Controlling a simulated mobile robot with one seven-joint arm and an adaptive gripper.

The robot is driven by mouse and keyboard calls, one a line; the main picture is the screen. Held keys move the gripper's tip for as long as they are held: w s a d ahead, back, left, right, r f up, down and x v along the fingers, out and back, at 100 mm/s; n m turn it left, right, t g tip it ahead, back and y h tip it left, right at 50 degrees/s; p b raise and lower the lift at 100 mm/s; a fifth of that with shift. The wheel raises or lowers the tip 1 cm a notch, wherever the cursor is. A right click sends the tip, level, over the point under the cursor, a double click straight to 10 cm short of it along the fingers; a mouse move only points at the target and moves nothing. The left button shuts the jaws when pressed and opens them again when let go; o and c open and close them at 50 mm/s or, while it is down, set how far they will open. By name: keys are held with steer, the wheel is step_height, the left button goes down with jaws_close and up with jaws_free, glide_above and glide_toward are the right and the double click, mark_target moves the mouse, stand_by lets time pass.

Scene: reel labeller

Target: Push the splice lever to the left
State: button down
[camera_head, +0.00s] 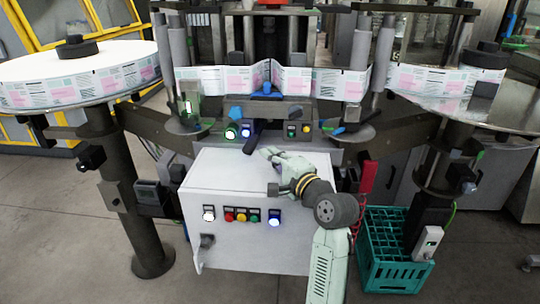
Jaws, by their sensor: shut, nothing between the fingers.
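My gripper (267,154) is shut and empty, above the top of the light grey control box. Its fingers point up and to the left. A dark bar (252,138) that looks like the splice lever slants down toward the viewer from the splice unit in the middle of the machine. Its lower end lies just left of my fingertips; I cannot tell whether they touch. A small blue handle (266,90) stands above it, in front of the label web.
The control box (240,185) carries several coloured buttons on its front. Label reels stand at the left (80,75) and right (445,85). A teal crate (393,250) sits on the floor at right. Open floor lies at the front left.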

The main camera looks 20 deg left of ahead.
steer(key=s+b, duration=0.1)
steer(key=s, duration=0.2)
steer(key=s+d+b, duration=0.1)
steer(key=s, duration=0.2)
steer(key=s+d+b, duration=0.1)
steer(key=s, duration=0.3)
steer(key=shift+d, duration=0.1)
